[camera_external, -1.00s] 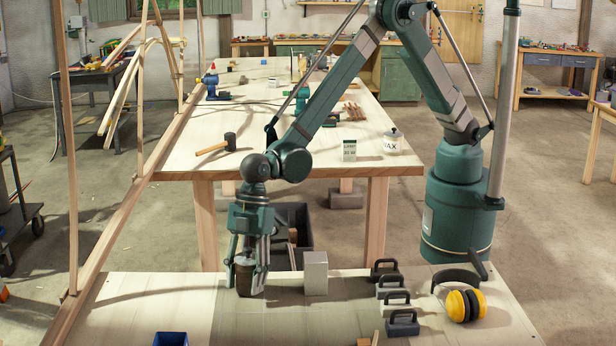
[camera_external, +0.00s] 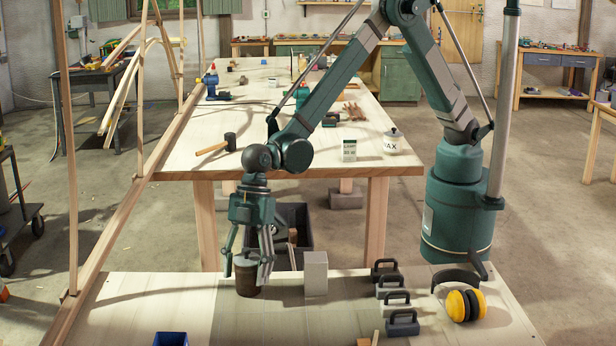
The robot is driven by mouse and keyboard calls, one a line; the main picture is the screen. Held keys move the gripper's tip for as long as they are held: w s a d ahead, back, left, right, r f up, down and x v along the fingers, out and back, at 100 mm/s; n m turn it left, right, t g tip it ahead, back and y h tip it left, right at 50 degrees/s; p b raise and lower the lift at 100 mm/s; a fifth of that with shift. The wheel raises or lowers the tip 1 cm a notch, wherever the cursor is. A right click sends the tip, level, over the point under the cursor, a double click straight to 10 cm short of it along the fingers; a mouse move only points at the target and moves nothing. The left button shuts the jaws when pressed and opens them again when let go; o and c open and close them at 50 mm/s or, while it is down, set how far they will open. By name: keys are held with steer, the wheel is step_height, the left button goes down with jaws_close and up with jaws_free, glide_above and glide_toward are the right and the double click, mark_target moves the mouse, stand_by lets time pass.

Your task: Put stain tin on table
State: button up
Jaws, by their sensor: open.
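A dark brown stain tin (camera_external: 246,279) with a grey top stands upright on the near pale wooden table (camera_external: 150,290), left of a light grey block. My gripper (camera_external: 248,268) is above the tin and open. Its fingers are spread to either side of the tin's upper part, and the tin's lower body shows below them. I cannot tell whether either finger touches it.
The grey block (camera_external: 316,273) stands close to the right of the tin. Several black-handled blocks and yellow earmuffs (camera_external: 464,305) are further right. A blue box (camera_external: 171,339) is at the front. A long wooden beam (camera_external: 130,205) slants along the left. A larger workbench (camera_external: 280,150) stands behind.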

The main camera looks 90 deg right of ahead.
steer(key=v, duration=0.9)
steer(key=shift+d+r, duration=0.1)
steer(key=shift+r, duration=0.2)
stand_by(0.4)
steer(key=shift+d+r, duration=0.3)
steer(key=shift+d, duration=0.1)
steer(key=s+d+r+m+t, duration=0.15)
steer(key=s+d+r, duration=0.35)
steer(key=d, duration=0.5)
steer(key=s+d+r+m+t+h, duration=0.1)
steer(key=s+d+r+m, duration=0.15)
steer(key=d+r, duration=0.6)
steer(key=s+d+r+m+t, duration=0.1)
steer(key=s+d+r+m, duration=0.2)
steer(key=d, duration=0.9)
steer(key=s+d+m+t+h, duration=0.2)
steer(key=s+d+m, duration=0.4)
steer(key=s+d, duration=1.7)
steer(key=shift+s+d+f+h, duration=0.25)
steer(key=shift+s+f+h, duration=0.05)
steer(key=shift+s+h, duration=0.3)
